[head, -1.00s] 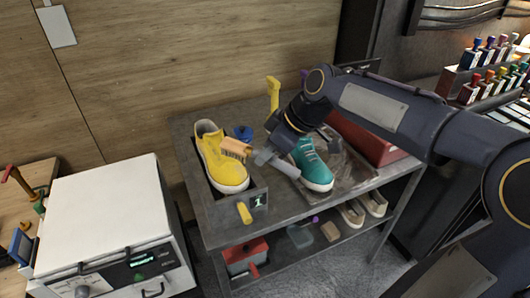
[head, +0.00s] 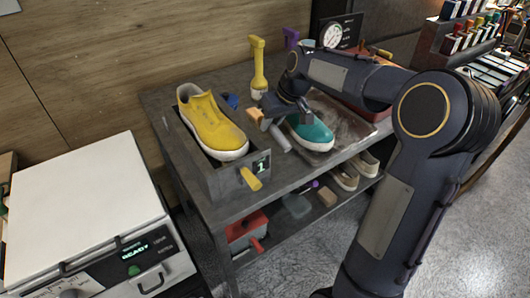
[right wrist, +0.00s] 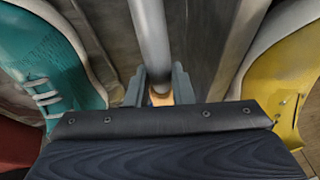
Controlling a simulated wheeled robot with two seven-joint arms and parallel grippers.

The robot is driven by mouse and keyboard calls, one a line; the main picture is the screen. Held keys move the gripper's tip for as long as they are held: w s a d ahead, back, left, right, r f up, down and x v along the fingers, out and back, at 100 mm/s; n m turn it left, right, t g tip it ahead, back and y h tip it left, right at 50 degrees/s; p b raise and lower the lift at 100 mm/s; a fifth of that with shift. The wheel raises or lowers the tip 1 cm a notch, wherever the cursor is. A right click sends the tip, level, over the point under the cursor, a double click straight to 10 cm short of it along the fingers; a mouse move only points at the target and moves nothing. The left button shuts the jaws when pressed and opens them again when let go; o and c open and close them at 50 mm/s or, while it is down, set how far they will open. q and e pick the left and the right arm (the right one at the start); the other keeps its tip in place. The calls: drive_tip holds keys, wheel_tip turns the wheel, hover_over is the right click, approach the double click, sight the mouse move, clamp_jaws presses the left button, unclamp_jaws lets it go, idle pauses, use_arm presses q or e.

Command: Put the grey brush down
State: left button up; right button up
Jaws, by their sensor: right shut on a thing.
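The grey brush has a grey handle (head: 280,138) and a tan part (head: 255,116). My right gripper (head: 272,117) is shut on it, between the yellow sneaker (head: 212,122) and the teal sneaker (head: 312,132). In the right wrist view the grey handle (right wrist: 150,38) runs up from between the fingers (right wrist: 158,88), with a small tan bit (right wrist: 161,98) showing there. The bristles are hidden in that view. I cannot tell whether the brush touches the table top (head: 160,101). My left gripper is not in view.
The yellow sneaker sits in a grey holder (head: 225,184) marked 1 with a yellow lever (head: 250,179). The teal sneaker is on a metal tray (head: 352,132). A white machine (head: 85,190) is at left.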

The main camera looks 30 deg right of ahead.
wheel_tip(320, 180, down, 8)
drive_tip(key=shift+r, duration=0.25)
drive_tip(key=shift+f, duration=0.15)
drive_tip(key=o, duration=0.9)
